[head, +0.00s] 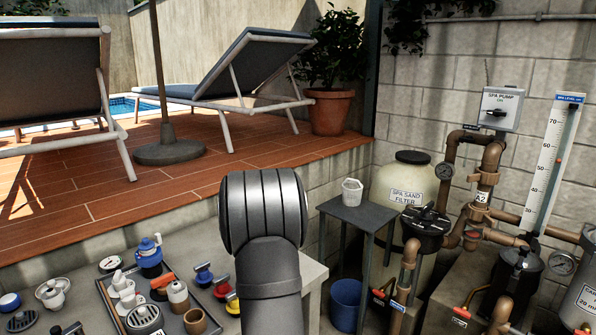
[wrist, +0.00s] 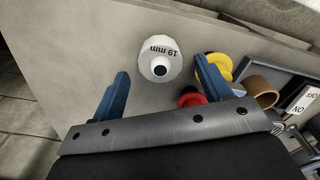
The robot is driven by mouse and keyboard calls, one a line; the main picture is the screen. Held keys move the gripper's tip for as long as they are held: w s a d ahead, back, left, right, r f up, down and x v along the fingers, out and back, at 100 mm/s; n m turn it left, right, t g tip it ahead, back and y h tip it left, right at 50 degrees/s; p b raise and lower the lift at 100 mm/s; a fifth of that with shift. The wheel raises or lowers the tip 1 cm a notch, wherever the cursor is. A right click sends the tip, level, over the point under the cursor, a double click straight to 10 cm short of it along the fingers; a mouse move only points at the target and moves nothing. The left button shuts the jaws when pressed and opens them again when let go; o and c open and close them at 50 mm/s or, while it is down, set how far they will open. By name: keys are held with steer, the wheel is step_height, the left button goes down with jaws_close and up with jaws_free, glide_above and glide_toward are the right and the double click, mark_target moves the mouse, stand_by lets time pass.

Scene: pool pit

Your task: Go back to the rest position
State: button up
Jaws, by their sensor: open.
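My gripper (wrist: 165,88) is open, with its two blue fingers apart in the wrist view. The part stands over the grey bench top (wrist: 85,60). In the head view my arm rises at the centre and hides the gripper and this part.
Red (wrist: 190,96) and yellow (wrist: 218,66) handled parts and a brown ring (wrist: 262,90) are close to the right finger. A tray (head: 110,290) with several fittings lies on the bench.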

step_height(320, 180, down, 4)
steer(key=shift+r, duration=0.2)
step_height(320, 180, up, 12)
steer(key=f, duration=0.1)
step_height(320, 180, down, 12)
steer(key=shift+r, duration=0.2)
steer(key=r, duration=0.3)
steer(key=d+r, duration=0.1)
steer(key=r, duration=0.1)
steer(key=shift+s+r, duration=0.1)
steer(key=shift+r, duration=0.05)
steer(key=s+d+r, duration=0.4)
steer(key=d+r, duration=0.2)
steer(key=d, duration=0.3)
steer(key=s+a+r, duration=0.1)
steer(key=s+a, duration=0.3)
steer(key=a, duration=0.3)
steer(key=s+a+r, duration=0.2)
steer(key=s+a, duration=0.2)
steer(key=a, duration=0.4)
steer(key=a+f, duration=0.2)
steer(key=a, duration=0.1)
steer(key=a+f, duration=0.3)
steer(key=a, duration=0.1)
steer(key=w+a+f, duration=0.1)
steer(key=a+f, duration=0.2)
steer(key=a, duration=0.1)
steer(key=shift+f, duration=0.95)
